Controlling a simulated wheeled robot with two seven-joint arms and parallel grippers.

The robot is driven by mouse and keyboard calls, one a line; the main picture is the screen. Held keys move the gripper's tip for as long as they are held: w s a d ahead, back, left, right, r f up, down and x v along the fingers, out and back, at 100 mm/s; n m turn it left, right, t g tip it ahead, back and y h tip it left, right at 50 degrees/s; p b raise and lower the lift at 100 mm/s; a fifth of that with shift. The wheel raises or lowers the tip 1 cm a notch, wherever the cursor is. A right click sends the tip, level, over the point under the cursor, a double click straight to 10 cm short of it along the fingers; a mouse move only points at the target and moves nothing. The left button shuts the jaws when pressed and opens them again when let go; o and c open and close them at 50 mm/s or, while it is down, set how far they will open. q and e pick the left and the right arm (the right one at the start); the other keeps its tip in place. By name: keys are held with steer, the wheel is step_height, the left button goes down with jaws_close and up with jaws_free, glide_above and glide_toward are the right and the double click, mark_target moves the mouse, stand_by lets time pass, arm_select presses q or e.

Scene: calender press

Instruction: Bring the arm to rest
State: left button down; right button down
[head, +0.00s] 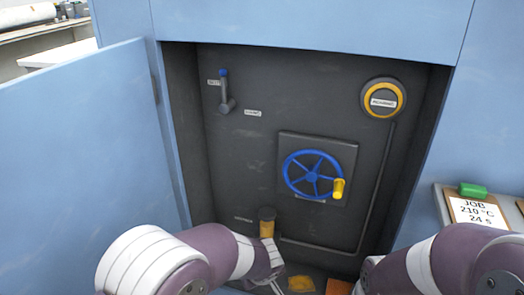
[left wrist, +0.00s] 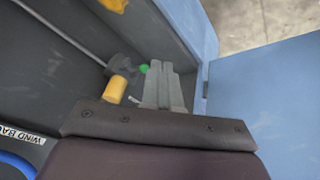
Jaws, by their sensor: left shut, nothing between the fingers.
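My left arm (head: 225,250) reaches in from the lower left, across the front of the open press recess, low down. My left gripper (left wrist: 161,70) is shut and empty in the left wrist view. There it appears beside an orange-yellow cylinder (left wrist: 115,89), apart from it in the picture. The same cylinder (head: 267,226) stands low on the dark panel (head: 240,150) in the head view, just above my left wrist. My right arm (head: 440,265) comes in from the lower right; its gripper is below the picture.
A blue handwheel (head: 297,175) with a yellow handle, a blue-knobbed lever (head: 225,92) and a yellow-ringed button (head: 383,98) sit on the panel. An open blue door (head: 80,150) stands left. A job card (head: 472,211) and a green block (head: 473,190) are at right.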

arm_select(q)
steer(key=s+a+r+m+g+p, duration=0.3)
steer(key=s+a+r+m+p, duration=0.5)
steer(key=r+p, duration=0.4)
steer(key=s+a+r+n+p, duration=0.1)
steer(key=s+a+r+p, duration=0.1)
steer(key=r+p, duration=0.4)
steer(key=s+a+r+n+p, duration=0.1)
steer(key=s+a+r+p, duration=0.1)
steer(key=a+r+p, duration=0.2)
steer(key=s+a+r+n+p, duration=0.1)
steer(key=s+a+r+p, duration=0.2)
steer(key=r+p, duration=0.7)
step_height(320, 180, up, 5)
steer(key=shift+a+f+g, duration=0.15)
steer(key=shift+a+g, duration=0.15)
steer(key=shift+a, duration=0.25)
steer(key=shift+s, duration=0.1)
